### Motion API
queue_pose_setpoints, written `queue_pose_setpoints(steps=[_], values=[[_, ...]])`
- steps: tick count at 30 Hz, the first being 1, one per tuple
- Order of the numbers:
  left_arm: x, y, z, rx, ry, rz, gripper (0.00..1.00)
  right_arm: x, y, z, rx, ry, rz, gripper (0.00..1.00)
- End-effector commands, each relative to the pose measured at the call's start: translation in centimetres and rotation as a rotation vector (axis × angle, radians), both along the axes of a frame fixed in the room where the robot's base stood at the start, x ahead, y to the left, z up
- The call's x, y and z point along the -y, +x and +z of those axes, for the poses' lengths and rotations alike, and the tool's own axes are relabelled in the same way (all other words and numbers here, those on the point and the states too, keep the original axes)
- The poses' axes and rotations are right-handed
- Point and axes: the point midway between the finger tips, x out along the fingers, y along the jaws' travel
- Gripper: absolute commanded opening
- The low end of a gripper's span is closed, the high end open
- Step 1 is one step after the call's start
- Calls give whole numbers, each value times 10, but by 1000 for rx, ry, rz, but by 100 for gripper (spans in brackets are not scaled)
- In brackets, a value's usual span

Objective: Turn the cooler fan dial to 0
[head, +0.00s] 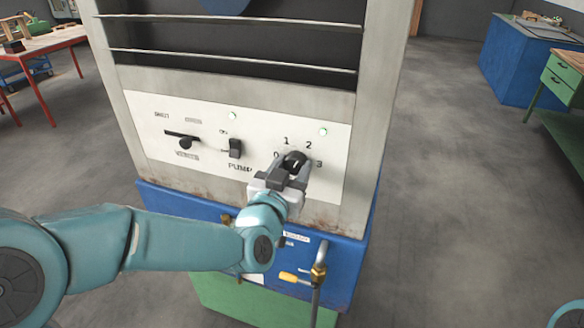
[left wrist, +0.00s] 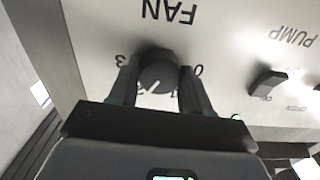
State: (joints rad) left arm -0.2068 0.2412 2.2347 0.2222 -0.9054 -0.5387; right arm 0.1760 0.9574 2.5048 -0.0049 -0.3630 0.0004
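The cooler fan dial (head: 294,159) is a round black knob on the white panel, with 0, 1, 2 and 3 printed around it. My left gripper (head: 290,172) is at the dial, a finger on either side. In the left wrist view the panel appears upside down, and the dial (left wrist: 158,70) fills the space between the fingertips (left wrist: 158,82), which appear to touch its sides. My right gripper is out of view.
Left of the dial on the panel (head: 215,165) are a black pump switch (head: 235,148) and a vents lever (head: 184,142). Two green lights are lit. Below are a blue base and a pipe with a brass fitting (head: 319,268). Open floor lies to the right.

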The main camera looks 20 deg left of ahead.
Motion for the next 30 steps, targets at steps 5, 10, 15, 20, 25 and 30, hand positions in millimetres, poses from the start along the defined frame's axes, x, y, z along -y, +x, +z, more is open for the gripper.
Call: queue_pose_setpoints(steps=[5,10,15,20,25,30], values=[[0,0,-1,0,-5,0,18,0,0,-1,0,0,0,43],[0,0,-3,-1,-45,0,18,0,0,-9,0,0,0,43],[0,0,-4,-1,-140,0,18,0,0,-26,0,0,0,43],[0,0,-6,-6,-275,0,18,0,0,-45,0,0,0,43],[0,0,-6,-11,-437,-1,18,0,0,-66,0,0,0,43],[0,0,-5,-19,-599,-2,18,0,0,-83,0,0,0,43]])
